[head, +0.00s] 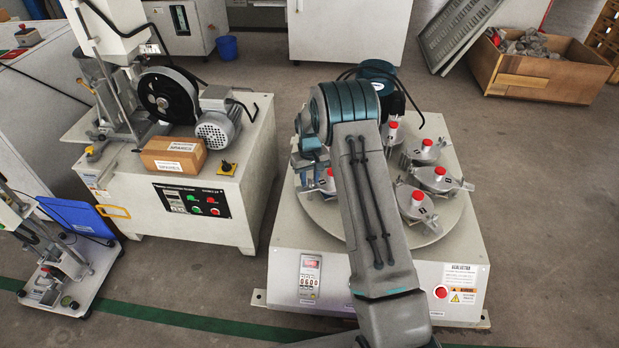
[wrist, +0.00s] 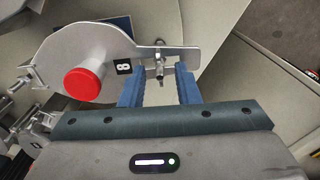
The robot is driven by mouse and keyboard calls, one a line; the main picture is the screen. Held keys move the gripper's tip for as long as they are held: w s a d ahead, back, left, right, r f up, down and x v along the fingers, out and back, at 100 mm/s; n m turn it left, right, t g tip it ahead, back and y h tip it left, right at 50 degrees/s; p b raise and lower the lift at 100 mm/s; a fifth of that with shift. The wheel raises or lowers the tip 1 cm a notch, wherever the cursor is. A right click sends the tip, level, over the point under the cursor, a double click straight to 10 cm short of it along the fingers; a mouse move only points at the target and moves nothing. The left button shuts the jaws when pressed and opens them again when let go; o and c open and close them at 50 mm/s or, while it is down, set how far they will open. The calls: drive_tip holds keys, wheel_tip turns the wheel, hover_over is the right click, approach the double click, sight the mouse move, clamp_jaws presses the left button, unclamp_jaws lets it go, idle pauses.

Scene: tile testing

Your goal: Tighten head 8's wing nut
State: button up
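Head 8 is a grey metal head with a red cap (wrist: 83,84) and a black label reading 8 (wrist: 124,67), at the upper left in the wrist view. A flat bracket arm (wrist: 185,53) extends from it to the right. The small metal wing nut (wrist: 160,69) sits on a stud at this bracket. My gripper (wrist: 161,72) is open, its two blue fingers on either side of the wing nut, with visible gaps to it.
Other red-capped heads (head: 438,180) stand around the turntable, close to my arm. The machine's front has a counter panel (head: 310,279) and a red button (head: 440,292). A grinding machine (head: 190,215) stands to the left. Open floor (head: 540,220) lies to the right.

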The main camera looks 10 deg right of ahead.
wheel_tip(320, 180, up, 14)
drive_tip(key=p, duration=0.3)
drive_tip(key=shift+f+p, duration=0.15)
drive_tip(key=shift+p, duration=0.25)
wheel_tip(320, 180, up, 14)
drive_tip(key=f+p, duration=0.1)
drive_tip(key=p, duration=0.5)
hover_over(310, 180)
drive_tip(key=s, duration=0.5)
drive_tip(key=s+r+m+t+p, duration=0.1)
drive_tip(key=s+r+p, duration=0.7)
drive_tip(key=r, duration=0.7)
drive_tip(key=s+r+t+p, duration=0.1)
drive_tip(key=s+r+p, duration=0.5)
drive_tip(key=s, duration=0.6)
drive_tip(key=s+r+m+p, duration=0.1)
drive_tip(key=s+r+p, duration=0.5)
drive_tip(key=s+r, duration=0.3)
drive_tip(key=s, duration=0.3)
drive_tip(key=shift+r+t, duration=0.35)
drive_tip(key=shift+t, duration=0.05)
